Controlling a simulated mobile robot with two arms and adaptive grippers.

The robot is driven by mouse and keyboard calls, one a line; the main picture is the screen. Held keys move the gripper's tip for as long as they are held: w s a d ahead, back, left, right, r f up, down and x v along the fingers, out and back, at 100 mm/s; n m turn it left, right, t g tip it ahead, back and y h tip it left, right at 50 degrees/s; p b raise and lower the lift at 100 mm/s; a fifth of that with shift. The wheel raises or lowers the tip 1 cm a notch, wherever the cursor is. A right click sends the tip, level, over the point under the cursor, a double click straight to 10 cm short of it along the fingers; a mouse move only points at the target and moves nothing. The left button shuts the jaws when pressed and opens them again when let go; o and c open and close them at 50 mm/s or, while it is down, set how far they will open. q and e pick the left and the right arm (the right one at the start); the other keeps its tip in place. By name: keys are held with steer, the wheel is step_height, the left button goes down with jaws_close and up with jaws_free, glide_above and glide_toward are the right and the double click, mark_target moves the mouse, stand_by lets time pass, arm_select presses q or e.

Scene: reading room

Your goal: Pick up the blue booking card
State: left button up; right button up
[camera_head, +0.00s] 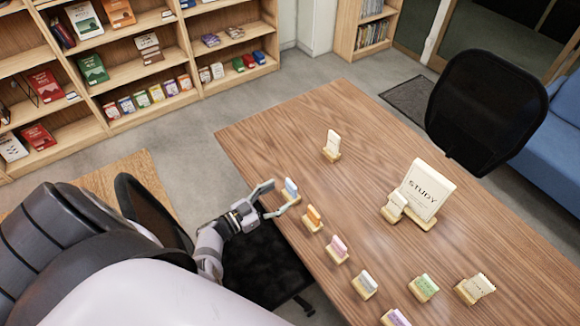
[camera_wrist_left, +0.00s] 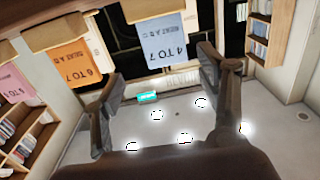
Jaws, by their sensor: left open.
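The blue booking card (camera_head: 291,186) stands in a small wooden holder at the table's left edge in the head view. In the left wrist view the blue card (camera_wrist_left: 163,40) appears upside down, with "4 TO 7" on it, in its holder (camera_wrist_left: 150,9). My left gripper (camera_head: 283,193) is open at the table edge, with its fingers close around the card. In the left wrist view the gripper (camera_wrist_left: 161,66) has one finger on each side of the card, with gaps showing. I cannot tell whether either finger touches it. My right gripper is not in view.
An orange card (camera_head: 313,214) stands nearest the blue one, then a pink card (camera_head: 337,246) and several more along the wooden table (camera_head: 300,130). A white card (camera_head: 333,143) and a STUDY sign (camera_head: 428,188) stand farther in. A black chair (camera_head: 486,105) is behind.

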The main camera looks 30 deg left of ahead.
mark_target(289, 186)
arm_select(q)
steer(key=x, duration=0.2)
steer(key=b+x, duration=0.1)
steer(key=x, duration=0.1)
steer(key=shift+w+a, duration=0.15)
steer(key=shift+a, duration=0.2)
steer(key=shift+w, duration=0.3)
steer(key=shift+w+d, duration=0.1)
steer(key=shift+w, duration=0.05)
steer(key=shift+r, duration=0.1)
steer(key=c, duration=1)
jaws_close()
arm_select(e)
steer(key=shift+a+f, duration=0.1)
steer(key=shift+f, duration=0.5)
